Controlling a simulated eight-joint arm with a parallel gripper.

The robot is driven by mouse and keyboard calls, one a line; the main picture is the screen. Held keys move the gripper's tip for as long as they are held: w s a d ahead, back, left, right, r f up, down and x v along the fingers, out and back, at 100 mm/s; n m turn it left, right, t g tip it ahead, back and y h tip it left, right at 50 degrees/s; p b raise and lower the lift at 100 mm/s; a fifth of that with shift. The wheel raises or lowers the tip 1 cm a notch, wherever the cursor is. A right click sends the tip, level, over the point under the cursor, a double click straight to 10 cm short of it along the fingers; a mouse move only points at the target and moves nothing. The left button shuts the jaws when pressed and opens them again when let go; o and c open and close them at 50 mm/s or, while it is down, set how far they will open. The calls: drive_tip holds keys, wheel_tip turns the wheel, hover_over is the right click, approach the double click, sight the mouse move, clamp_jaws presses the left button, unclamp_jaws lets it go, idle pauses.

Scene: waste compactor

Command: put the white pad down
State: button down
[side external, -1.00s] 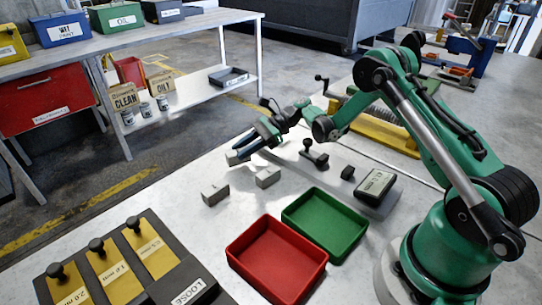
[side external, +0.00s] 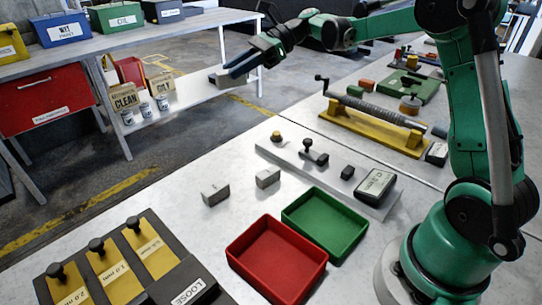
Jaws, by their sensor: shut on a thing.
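My gripper (side external: 236,72) is raised above floor level, beyond the far left edge of the work table in the side external view. Its dark blue fingers are shut on a small pale grey-white piece, the white pad (side external: 229,80). The pad shows at the fingertips, in the air, partly covered by the fingers. It overlaps in the picture with the low shelf of the bench behind, and I see no contact with it.
A red tray (side external: 277,292) and a green tray (side external: 300,243) stand on the table. Two grey blocks (side external: 215,193) (side external: 267,177) stand left of them. A gauge plate (side external: 345,197) lies behind. A dark LOOSE box (side external: 180,290) is front left. Bare table lies between.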

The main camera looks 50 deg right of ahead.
idle(0.5)
drive_tip(key=shift+s+a+r+m+t, duration=0.1)
drive_tip(key=shift+s+a+m+t, duration=0.1)
drive_tip(key=shift+a+m+t, duration=0.35)
drive_tip(key=s+a+f+m+t+h, duration=0.1)
drive_tip(key=s+m+t+h, duration=0.4)
drive_tip(key=m+t+h, duration=0.15)
wheel_tip(320, 180, up, 7)
drive_tip(key=w+m+h, duration=0.1)
drive_tip(key=m+h, duration=0.1)
drive_tip(key=m, duration=0.1)
drive_tip(key=shift+w+t, duration=0.2)
drive_tip(key=shift+t, duration=0.2)
drive_tip(key=shift+a, duration=0.1)
